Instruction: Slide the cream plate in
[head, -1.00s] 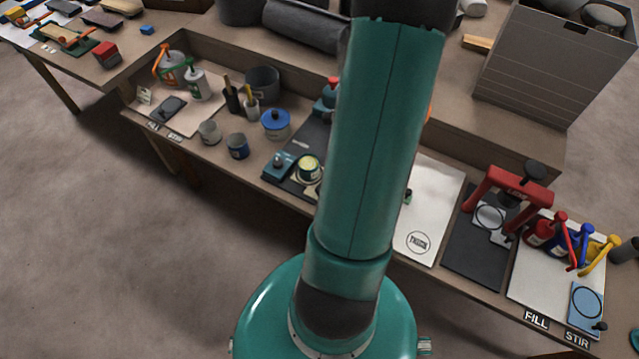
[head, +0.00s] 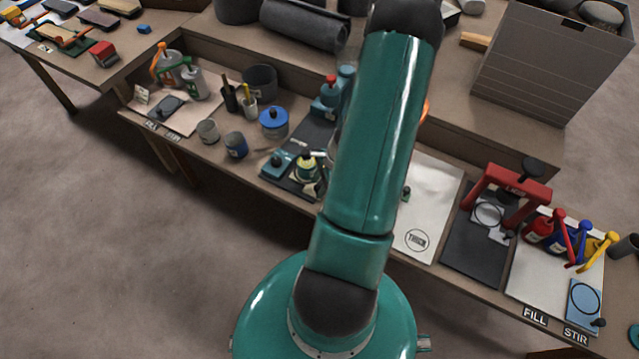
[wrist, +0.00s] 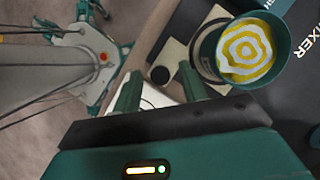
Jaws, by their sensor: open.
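The cream plate (wrist: 176,58) shows in the wrist view beside and partly under a teal pot (wrist: 245,50) with yellow and white swirled paint. A round black knob (wrist: 160,75) stands at the plate's near end. My gripper (wrist: 160,88) is open and empty, with its two green fingers on either side of the knob as seen from the wrist. I cannot tell whether they touch it. In the head view the pot area (head: 306,170) is small on the dark mixer mat (head: 285,185), and my arm hides part of this station.
The mat bears the word MIXER in the wrist view. In the head view a blue-lidded tin (head: 274,123) and a grey-blue tin (head: 235,145) stand left of it. A white sheet (head: 428,215) and a red press (head: 510,190) are to the right.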

